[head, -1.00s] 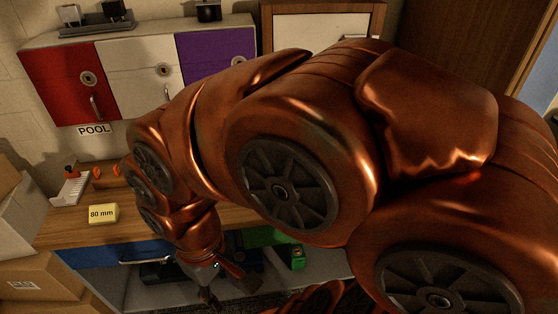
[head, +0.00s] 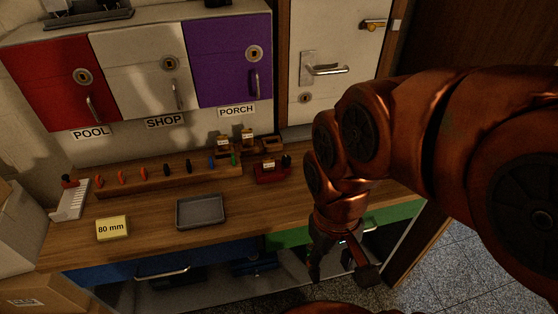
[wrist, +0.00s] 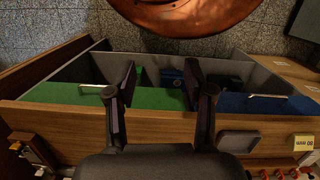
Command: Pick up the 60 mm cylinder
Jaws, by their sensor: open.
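My gripper (head: 342,268) is open and empty. In the head view it points down in front of the bench's green drawer, at the right end. In the wrist view its two fingers (wrist: 158,85) are spread over the bench front, with nothing between them. Small tagged pieces, one of them here (head: 222,144), stand at the back of the bench below the PORCH label. Another tagged piece (head: 268,163) is at the red holder (head: 272,175). Their tags are too small to read, so I cannot tell which is the 60 mm cylinder. A yellow block (head: 112,229) reads 80 mm.
A grey tray (head: 201,212) lies on the wooden bench (head: 160,240). A wooden rack (head: 150,182) holds several coloured keys behind it. Red, white and purple cabinets (head: 228,62) hang above. A white door (head: 338,75) is behind at right. Cardboard boxes (head: 25,290) stand at left.

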